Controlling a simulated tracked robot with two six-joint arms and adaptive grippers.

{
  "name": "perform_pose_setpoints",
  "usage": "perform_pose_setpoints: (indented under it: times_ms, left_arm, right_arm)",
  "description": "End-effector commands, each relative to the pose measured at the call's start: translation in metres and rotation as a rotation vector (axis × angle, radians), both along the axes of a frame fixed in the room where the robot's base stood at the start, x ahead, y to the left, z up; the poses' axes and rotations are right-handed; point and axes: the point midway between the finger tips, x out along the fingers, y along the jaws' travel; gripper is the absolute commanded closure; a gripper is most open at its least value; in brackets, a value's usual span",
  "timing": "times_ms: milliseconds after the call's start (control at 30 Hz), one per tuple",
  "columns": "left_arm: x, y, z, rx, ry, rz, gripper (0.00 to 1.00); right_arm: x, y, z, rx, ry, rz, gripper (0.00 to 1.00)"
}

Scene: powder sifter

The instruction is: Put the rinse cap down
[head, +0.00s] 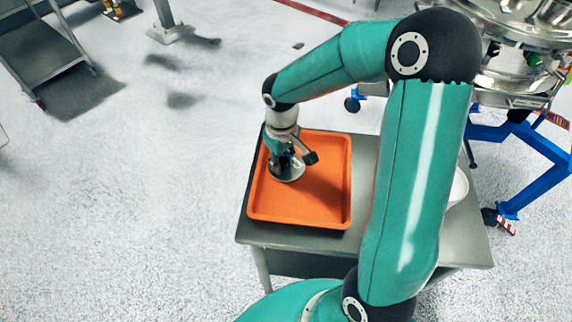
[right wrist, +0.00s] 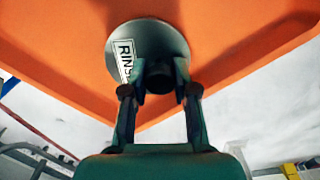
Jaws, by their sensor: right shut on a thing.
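The rinse cap (head: 287,170) is a grey metal disc with a dark knob. In the head view it is at the orange tray (head: 330,218), over its upper left part. In the right wrist view the cap (right wrist: 165,45) shows a white label with "RINS" legible. My right gripper (head: 287,155) is shut on the cap's knob, and its fingers also show in the right wrist view (right wrist: 160,88). I cannot tell whether the cap touches the tray floor. My left gripper is not in view.
The tray lies on a grey table (head: 290,236). A white bowl (head: 458,188) stands on the table at the right, partly behind my arm. The steel sifter (head: 520,70) on a blue frame (head: 535,150) is at the upper right. A grey cart (head: 38,50) stands at the upper left.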

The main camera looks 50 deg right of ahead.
Motion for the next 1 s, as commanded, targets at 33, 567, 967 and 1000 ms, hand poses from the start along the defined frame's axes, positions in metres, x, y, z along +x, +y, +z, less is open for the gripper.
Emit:
perform_pose_setpoints:
  times_ms: [33,567,967,1000]
  left_arm:
    - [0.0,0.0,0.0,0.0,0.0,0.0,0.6]
    - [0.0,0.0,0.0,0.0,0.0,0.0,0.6]
    - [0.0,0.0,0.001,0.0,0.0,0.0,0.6]
    - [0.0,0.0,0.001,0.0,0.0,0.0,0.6]
  right_arm:
    - [0.0,0.0,0.0,0.0,-0.001,0.0,1.0]
    - [0.001,0.0,0.024,-0.002,-0.005,0.001,1.0]
    - [0.002,0.001,0.124,-0.001,-0.009,0.002,1.0]
    - [0.002,0.001,0.134,-0.001,-0.009,0.003,1.0]
